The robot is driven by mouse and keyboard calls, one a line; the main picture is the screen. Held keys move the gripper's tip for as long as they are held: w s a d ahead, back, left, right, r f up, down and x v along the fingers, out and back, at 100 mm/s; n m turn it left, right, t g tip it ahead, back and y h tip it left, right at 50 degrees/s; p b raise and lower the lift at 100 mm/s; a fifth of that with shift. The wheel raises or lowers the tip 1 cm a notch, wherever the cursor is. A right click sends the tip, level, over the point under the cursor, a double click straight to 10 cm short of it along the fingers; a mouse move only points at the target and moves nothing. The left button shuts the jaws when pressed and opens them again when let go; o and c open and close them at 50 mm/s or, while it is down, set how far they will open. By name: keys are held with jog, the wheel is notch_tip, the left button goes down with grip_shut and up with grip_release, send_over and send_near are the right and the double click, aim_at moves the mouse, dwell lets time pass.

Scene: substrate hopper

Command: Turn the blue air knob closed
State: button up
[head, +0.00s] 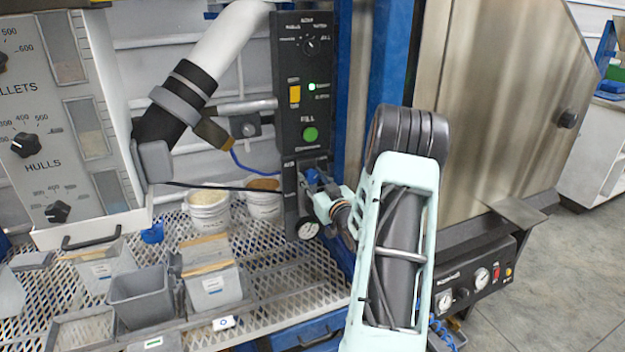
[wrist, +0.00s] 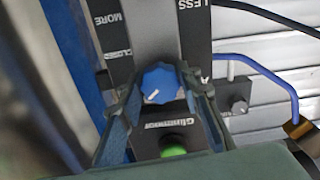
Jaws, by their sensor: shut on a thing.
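The blue air knob (wrist: 159,84) is a ribbed knob on a dark control panel, seen between my fingers in the wrist view. Its white pointer mark slants toward the lower left in that view. In the head view a bit of the blue knob (head: 312,177) shows low on the black panel, partly hidden by my gripper. My gripper (wrist: 161,92) is shut on the knob, one finger on each side. In the head view my gripper (head: 320,193) reaches the panel from the right.
A green button (head: 310,134) and yellow switch (head: 294,94) sit above the knob on the control panel (head: 302,60). A round gauge (head: 308,230) is just below. White buckets (head: 208,212) and grey bins (head: 140,292) stand on the mesh bench to the left.

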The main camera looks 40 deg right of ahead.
jog(key=m, duration=0.8)
jog(key=shift+m, duration=0.4)
jog(key=m+p, duration=0.1)
jog(key=m, duration=0.3)
jog(key=shift+m+p, duration=0.8)
jog(key=shift+m, duration=1.1)
jog(key=o, duration=1.2)
jog(key=shift+c, duration=0.2)
jog(key=v, duration=1.2)
